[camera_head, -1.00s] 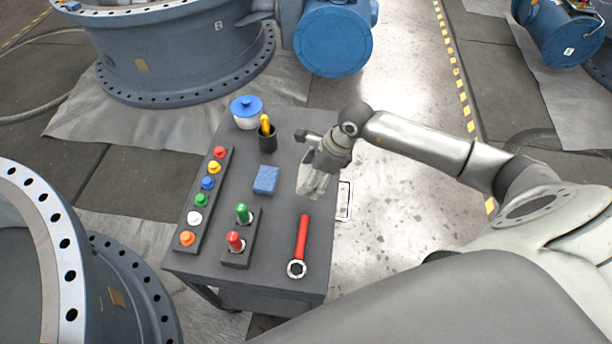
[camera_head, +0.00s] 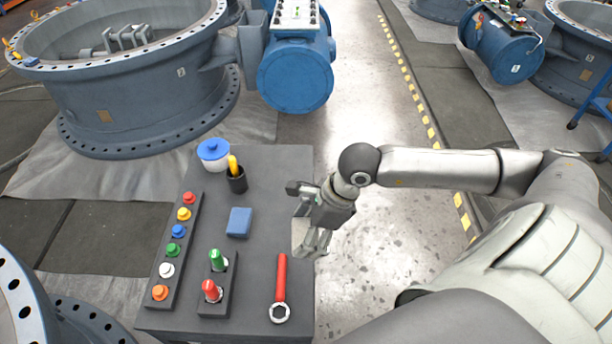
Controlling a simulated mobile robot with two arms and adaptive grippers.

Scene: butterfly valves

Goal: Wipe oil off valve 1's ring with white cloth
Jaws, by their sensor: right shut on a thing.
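My right gripper (camera_head: 316,240) is shut on the white cloth (camera_head: 301,236), a small pale piece that is largely hidden by the fingers. It hangs over the right edge of the grey cart, to the right of the blue sponge. A large grey-blue butterfly valve (camera_head: 150,92) with a bolted ring flange stands at the upper left. Part of another valve ring (camera_head: 22,300) shows at the lower left. Their number labels are too small to read, so I cannot tell which is valve 1, and I see no clear oil. My left gripper is not in view.
Floor right of the cart is clear.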

